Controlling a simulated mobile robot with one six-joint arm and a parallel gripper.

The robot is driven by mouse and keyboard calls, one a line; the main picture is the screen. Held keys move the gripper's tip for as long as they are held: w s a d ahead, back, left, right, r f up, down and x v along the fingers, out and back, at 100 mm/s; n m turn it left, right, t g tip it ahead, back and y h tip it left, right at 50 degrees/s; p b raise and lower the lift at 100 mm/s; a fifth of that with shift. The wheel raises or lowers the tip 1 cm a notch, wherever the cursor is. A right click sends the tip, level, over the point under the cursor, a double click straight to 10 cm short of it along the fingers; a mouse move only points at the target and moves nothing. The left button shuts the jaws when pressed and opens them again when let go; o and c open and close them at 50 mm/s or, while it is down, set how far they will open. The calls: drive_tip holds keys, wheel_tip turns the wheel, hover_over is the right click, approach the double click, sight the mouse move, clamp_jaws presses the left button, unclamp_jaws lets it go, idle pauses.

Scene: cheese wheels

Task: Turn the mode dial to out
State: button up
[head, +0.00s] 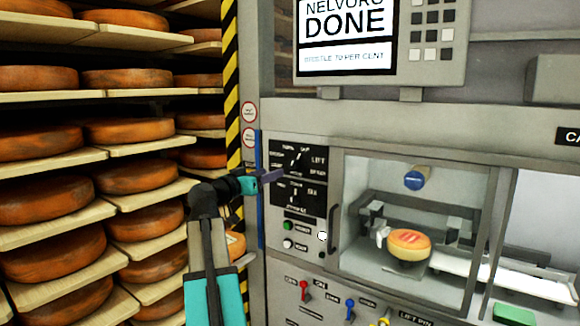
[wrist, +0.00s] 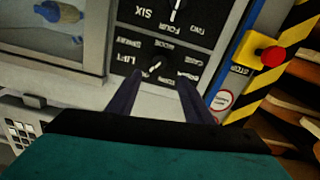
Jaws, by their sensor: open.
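The upper dial (head: 293,160) sits on a black panel (head: 277,163) with white labels, one reading LIFT. Its white pointer leans up and right in the head view. In the wrist view, which is upside down, this dial (wrist: 155,66) lies just beyond and between the fingertips, apparently untouched. Small print near it seems to read MODE; I cannot read an OUT label. A second dial (head: 296,195) is below, beside the word SIX. My gripper (head: 280,175) is open and empty, its dark fingers near the panel's left part, partly covering it in the head view.
Green and white buttons (head: 288,226) sit below the dials. A glazed chamber with a handle (head: 333,230) and a cheese wheel (head: 410,244) is to the right. Cheese shelves (head: 130,155) stand left. A red stop button (wrist: 272,56) shows in the wrist view.

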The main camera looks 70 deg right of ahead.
sight(292, 165)
drive_tip(key=p+x, duration=0.4)
drive_tip(key=x, duration=0.8)
drive_tip(key=shift+s+d, duration=0.1)
drive_tip(key=shift+d, duration=0.2)
drive_tip(key=c, duration=1)
drive_tip(key=shift+f+b, duration=0.15)
drive_tip(key=shift+b, duration=0.4)
drive_tip(key=shift+n+b, duration=0.4)
drive_tip(key=shift+b, duration=0.25)
drive_tip(key=o, duration=1)
drive_tip(key=shift+a, duration=0.1)
